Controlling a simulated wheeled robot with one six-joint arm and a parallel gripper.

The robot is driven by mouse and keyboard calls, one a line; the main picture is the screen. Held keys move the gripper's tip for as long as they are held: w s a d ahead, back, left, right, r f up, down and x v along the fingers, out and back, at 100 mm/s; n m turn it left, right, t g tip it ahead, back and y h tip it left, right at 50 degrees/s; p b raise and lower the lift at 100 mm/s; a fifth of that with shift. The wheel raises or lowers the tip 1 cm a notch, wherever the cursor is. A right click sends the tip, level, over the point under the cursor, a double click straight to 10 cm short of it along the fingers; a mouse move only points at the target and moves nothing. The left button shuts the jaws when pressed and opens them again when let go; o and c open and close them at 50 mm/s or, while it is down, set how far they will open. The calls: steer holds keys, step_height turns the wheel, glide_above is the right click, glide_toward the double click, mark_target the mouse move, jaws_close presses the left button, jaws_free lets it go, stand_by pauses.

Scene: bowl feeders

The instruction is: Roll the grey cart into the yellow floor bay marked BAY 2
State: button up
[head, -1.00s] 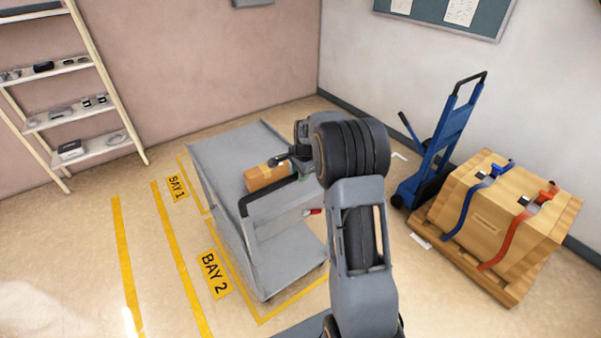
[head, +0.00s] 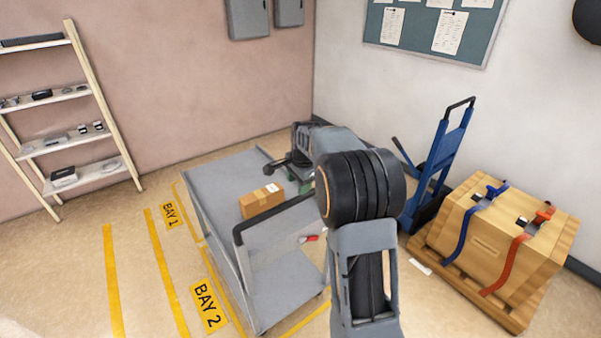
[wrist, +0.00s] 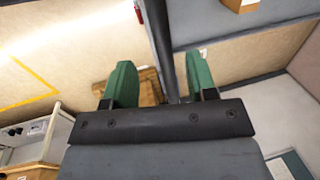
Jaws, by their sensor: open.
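The grey cart (head: 213,182) is a two-shelf cart with a black push handle (head: 272,216) at its near end. It stands to the right of the black-on-yellow BAY 2 label (head: 207,305), beside yellow floor lines; its body hides much of the floor there. My gripper (head: 293,185) is above the right side of the cart, partly behind my arm. In the wrist view my gripper (wrist: 160,85) has its green fingers apart, with a dark bar, probably the handle, running between or beyond them. I cannot tell whether they touch it.
A cardboard box (head: 261,201) lies on the cart's top, and a red-handled item (head: 310,238) shows near the handle. A strapped crate on a pallet (head: 495,245) and a blue hand truck (head: 440,160) stand right. Shelves (head: 65,140) stand left. The BAY 1 label (head: 170,216) lies farther back.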

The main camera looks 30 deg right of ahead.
steer(key=shift+s+d+r, duration=0.1)
steer(key=shift+s+r, duration=0.1)
steer(key=shift+r, duration=0.75)
steer(key=shift+s+r, duration=0.15)
steer(key=shift+r, duration=0.8)
steer(key=shift+s+d+r, duration=0.1)
steer(key=shift+s+r, duration=0.1)
steer(key=shift+r, duration=0.75)
steer(key=shift+a, duration=0.1)
